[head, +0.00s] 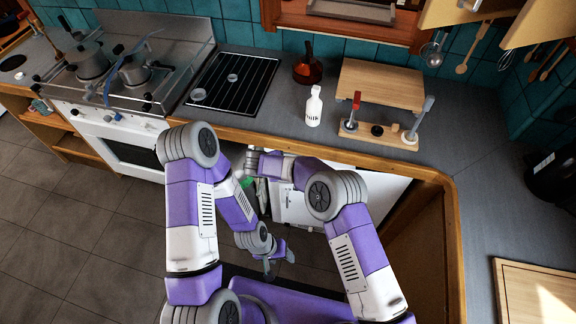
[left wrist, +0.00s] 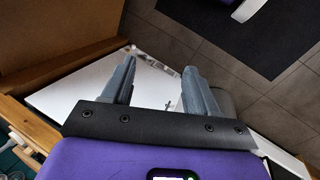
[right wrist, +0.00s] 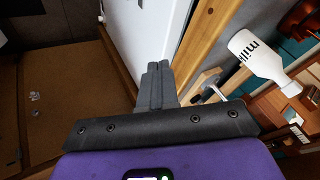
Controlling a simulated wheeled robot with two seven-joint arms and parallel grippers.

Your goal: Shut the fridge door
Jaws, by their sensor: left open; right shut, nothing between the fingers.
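The fridge's white surfaces (head: 376,188) show below the counter in the head view, partly hidden behind my arms. I cannot tell clearly from there how far the door stands open. A white panel (left wrist: 95,92) lies beyond my left fingers in the left wrist view. My left gripper (head: 280,258) is open and empty, low over the floor in front of the fridge. My right gripper (right wrist: 156,70) is shut and empty. Its fingertips are close to a white panel (right wrist: 158,35) beside the wooden counter edge; I cannot tell whether they touch. In the head view my arm mostly hides it.
The counter (head: 240,122) runs above the fridge, with a milk bottle (head: 314,106), a wooden board (head: 382,84) and a utensil rack (head: 378,132). A white stove (head: 115,135) with pots stands at the left. The tiled floor (head: 85,225) at the left is clear.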

